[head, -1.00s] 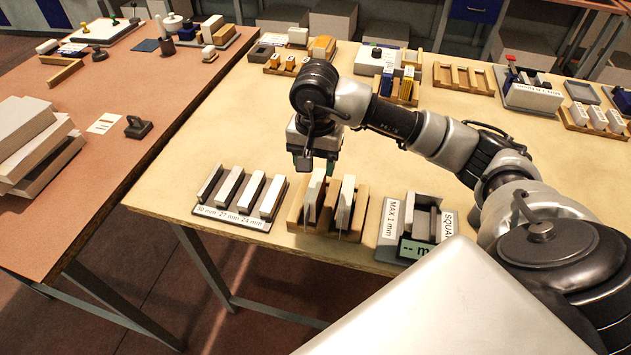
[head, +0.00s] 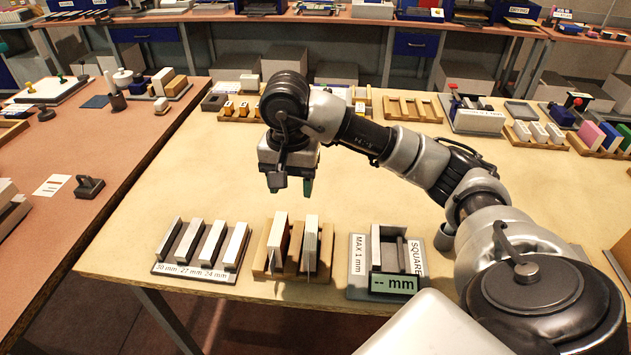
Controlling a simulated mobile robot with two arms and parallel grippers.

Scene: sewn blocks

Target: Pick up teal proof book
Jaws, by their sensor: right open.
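My right gripper (head: 290,186) hangs open and empty above the table, behind the wooden rack, its two fingertips apart and pointing down. I cannot make out a teal cover there. At the far right edge, a wooden rack (head: 585,148) holds a pink block (head: 588,133), a blue block (head: 609,137) and a green or teal block (head: 626,136) cut by the frame. I cannot tell whether that last one is the teal proof book. My left gripper is not in view.
A labelled rack of grey-white strips (head: 160,265) stands left of the front rack, and a gauge with a display (head: 357,280) stands right. Several racks and blocks line the table's back edge. The middle of the tabletop (head: 200,180) is clear.

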